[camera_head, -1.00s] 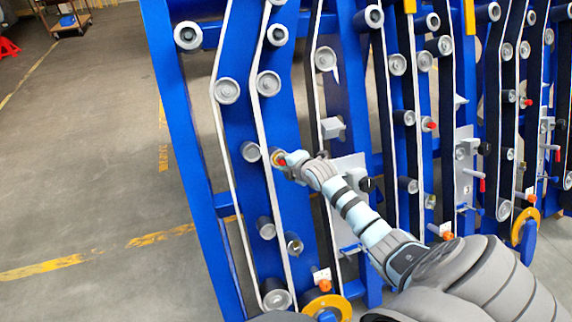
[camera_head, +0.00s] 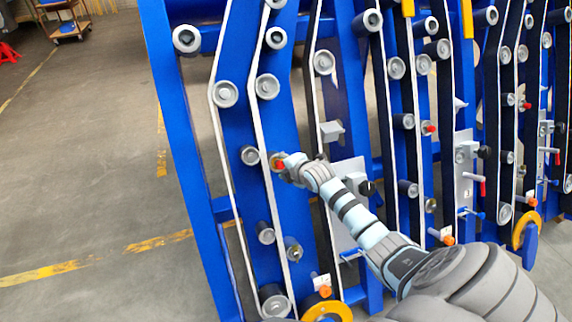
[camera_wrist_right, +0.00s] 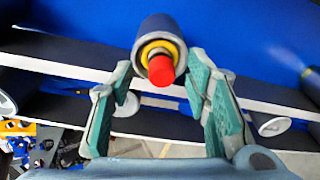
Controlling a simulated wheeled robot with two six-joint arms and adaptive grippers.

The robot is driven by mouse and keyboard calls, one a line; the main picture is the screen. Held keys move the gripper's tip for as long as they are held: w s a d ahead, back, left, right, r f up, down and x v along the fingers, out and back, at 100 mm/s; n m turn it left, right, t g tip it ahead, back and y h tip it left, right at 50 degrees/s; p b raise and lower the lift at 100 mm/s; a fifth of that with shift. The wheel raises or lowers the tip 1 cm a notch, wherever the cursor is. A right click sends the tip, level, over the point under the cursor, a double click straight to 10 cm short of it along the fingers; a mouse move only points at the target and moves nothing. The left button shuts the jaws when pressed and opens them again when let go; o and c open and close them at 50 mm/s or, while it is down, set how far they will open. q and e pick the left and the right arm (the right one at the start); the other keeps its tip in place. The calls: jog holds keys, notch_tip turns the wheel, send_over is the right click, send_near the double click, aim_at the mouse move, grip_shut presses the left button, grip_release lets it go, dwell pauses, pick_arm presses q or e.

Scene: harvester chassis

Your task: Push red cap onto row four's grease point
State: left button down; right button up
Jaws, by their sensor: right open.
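The red cap (camera_wrist_right: 160,70) sits at the centre of a yellow ring (camera_wrist_right: 150,47) on the end of a dark grey roller (camera_wrist_right: 158,28). In the head view the cap (camera_head: 279,165) is a small red spot on the roller end left of my right gripper (camera_head: 286,165). In the right wrist view, my right gripper (camera_wrist_right: 159,72) is open, with one finger on each side of the cap. Gaps show between the fingers and the cap. Whether the cap is fully seated cannot be told. My left gripper is not in view.
Blue frames (camera_head: 182,130) with white belts and grey rollers (camera_head: 249,156) stand close around the right gripper. Other red caps (camera_head: 429,128) show farther right. A yellow ring (camera_head: 328,308) is low at the front. Open floor (camera_head: 90,180) lies to the left.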

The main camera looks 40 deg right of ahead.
jog(key=v, duration=1.2)
dwell(0.3)
